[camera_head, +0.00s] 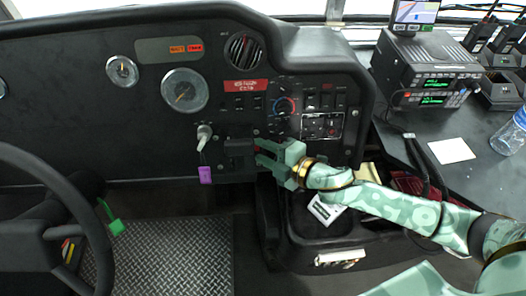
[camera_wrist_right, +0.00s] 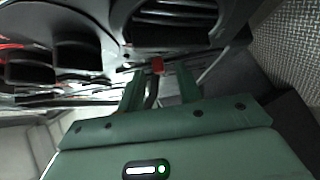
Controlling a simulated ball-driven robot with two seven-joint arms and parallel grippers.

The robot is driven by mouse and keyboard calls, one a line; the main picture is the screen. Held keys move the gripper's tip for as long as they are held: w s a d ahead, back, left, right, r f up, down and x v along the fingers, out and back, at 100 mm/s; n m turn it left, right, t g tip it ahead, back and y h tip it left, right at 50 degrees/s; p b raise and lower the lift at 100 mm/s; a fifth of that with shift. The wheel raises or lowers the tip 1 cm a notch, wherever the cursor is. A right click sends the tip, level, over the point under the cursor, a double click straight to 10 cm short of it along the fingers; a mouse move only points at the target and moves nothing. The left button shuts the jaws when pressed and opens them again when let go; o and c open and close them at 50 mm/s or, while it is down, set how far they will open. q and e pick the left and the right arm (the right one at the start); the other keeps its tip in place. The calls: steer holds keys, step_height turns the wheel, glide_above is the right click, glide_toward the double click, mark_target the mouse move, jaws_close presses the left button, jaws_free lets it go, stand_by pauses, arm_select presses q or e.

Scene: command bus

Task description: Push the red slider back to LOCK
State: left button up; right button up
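The red slider (camera_wrist_right: 157,66) shows in the right wrist view as a small red block on the dark panel, just beyond and between my right fingertips. I cannot tell whether a finger touches it. My right gripper (camera_head: 259,152) is at the right side of a black housing (camera_head: 238,152) low on the dashboard in the head view. In the right wrist view its two green fingers (camera_wrist_right: 160,83) stand apart with a gap between them, so it is open. The slider is not clear in the head view, and no LOCK marking is readable.
A key with a purple tag (camera_head: 205,174) hangs left of the housing. Switches and a red label (camera_head: 245,86) are above. The steering wheel (camera_head: 88,215) is at the left. A radio unit (camera_head: 425,75), white card (camera_head: 451,150) and bottle (camera_head: 511,132) are at the right.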

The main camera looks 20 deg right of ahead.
steer(key=shift+w+a, duration=0.1)
steer(key=shift+w, duration=0.05)
steer(key=shift+c, duration=0.3)
jaws_close()
steer(key=shift+s+a+f, duration=0.1)
steer(key=shift+s+f, duration=0.15)
steer(key=shift+f, duration=0.4)
steer(key=shift+s+f, duration=0.25)
steer(key=shift+f, duration=0.35)
steer(key=shift+o, duration=0.2)
jaws_free()
